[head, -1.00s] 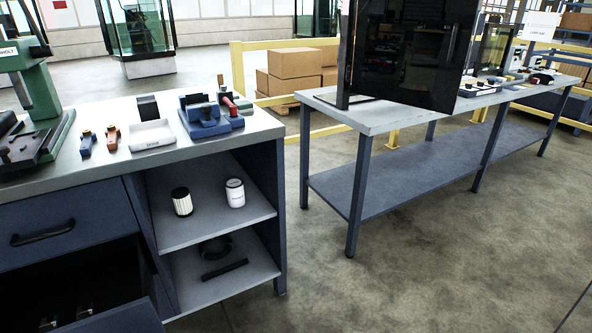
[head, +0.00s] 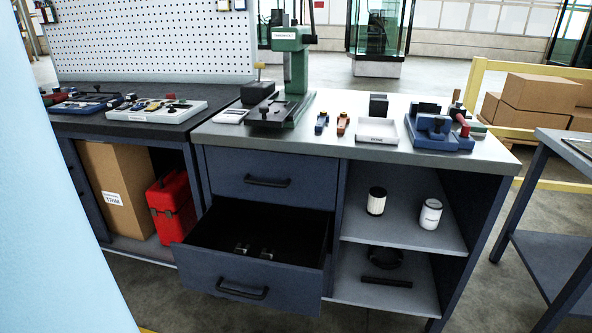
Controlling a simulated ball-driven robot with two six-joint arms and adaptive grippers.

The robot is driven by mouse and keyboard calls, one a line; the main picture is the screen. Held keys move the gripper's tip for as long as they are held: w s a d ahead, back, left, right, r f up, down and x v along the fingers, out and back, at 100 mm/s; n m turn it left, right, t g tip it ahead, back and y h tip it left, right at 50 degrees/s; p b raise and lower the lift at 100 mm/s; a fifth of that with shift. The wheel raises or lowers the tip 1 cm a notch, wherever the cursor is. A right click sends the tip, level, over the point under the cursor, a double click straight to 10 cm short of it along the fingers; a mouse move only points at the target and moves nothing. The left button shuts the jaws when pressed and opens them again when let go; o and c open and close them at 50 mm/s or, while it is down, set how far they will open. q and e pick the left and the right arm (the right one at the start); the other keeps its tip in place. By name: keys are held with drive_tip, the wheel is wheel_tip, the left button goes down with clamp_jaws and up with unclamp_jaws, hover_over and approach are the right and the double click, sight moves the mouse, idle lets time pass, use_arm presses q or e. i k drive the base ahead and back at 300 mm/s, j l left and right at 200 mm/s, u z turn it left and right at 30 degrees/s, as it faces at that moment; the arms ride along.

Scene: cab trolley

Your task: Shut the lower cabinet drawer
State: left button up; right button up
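The lower cabinet drawer (head: 222,280) is pulled out of the blue workbench cabinet, in the lower middle of the head view. Its front carries a dark bar handle (head: 243,291). Two small metallic pieces lie inside on its dark floor. The upper drawer (head: 268,178) above it is shut and has a similar handle. Neither of my grippers shows in the head view, so their state is hidden.
A light blue surface (head: 65,200) fills the left edge, close to the camera. A red case (head: 172,208) and a cardboard box (head: 115,190) stand left of the drawer. Open shelves (head: 385,225) hold filters on the right. A second table (head: 560,150) stands far right.

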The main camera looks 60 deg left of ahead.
sight(205, 261)
drive_tip(key=u, duration=2.2)
